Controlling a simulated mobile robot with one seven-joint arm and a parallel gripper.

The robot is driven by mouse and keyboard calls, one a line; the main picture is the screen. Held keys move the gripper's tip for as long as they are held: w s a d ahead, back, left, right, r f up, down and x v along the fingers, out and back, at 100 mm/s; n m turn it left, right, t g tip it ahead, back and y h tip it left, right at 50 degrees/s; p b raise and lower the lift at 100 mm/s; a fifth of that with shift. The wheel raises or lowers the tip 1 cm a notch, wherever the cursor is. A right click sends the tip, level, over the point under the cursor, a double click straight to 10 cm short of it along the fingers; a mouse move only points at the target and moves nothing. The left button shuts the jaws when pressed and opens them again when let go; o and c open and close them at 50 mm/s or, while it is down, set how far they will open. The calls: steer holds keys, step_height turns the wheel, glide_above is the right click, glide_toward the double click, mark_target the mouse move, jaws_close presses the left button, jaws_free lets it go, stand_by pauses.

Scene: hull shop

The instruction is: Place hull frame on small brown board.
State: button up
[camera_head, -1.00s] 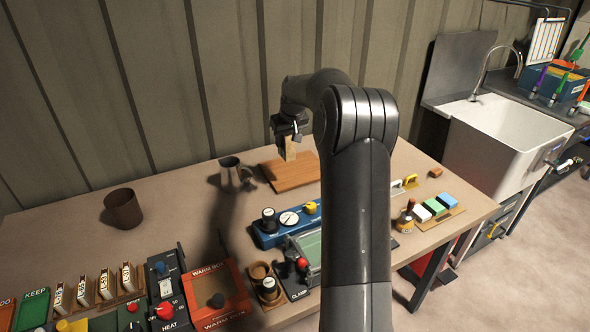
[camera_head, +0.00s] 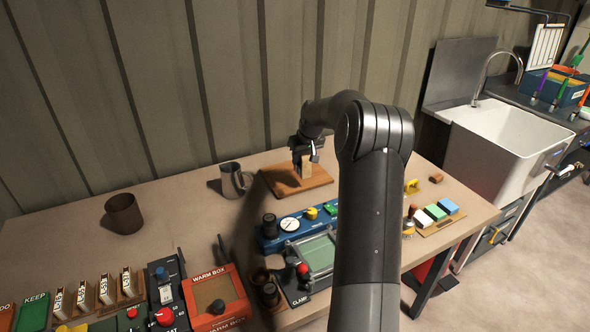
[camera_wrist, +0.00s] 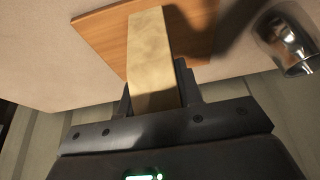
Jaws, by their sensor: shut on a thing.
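The hull frame (camera_head: 307,167) is a pale tan, flat wooden piece held upright in my gripper (camera_head: 305,152). It also shows in the wrist view (camera_wrist: 150,45), clamped between the jaws and reaching away from them. The small brown board (camera_head: 285,183) lies flat on the table near the wall, and shows behind the hull frame in the wrist view (camera_wrist: 108,38). My gripper is shut on the hull frame over the board. I cannot tell whether the frame's lower end touches the board.
A metal mug (camera_head: 233,180) stands close left of the board. A brown cup (camera_head: 123,213) is farther left. A blue gauge panel (camera_head: 268,238) and a clamp device (camera_head: 315,255) sit in front. The table between cup and mug is clear.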

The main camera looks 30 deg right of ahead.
mark_target(295, 169)
steer(key=shift+w+a+f, duration=0.8)
steer(key=shift+w+f, duration=0.05)
steer(key=shift+w, duration=0.1)
steer(key=shift+f, duration=1.9)
steer(key=shift+f, duration=0.15)
steer(key=o, duration=1)
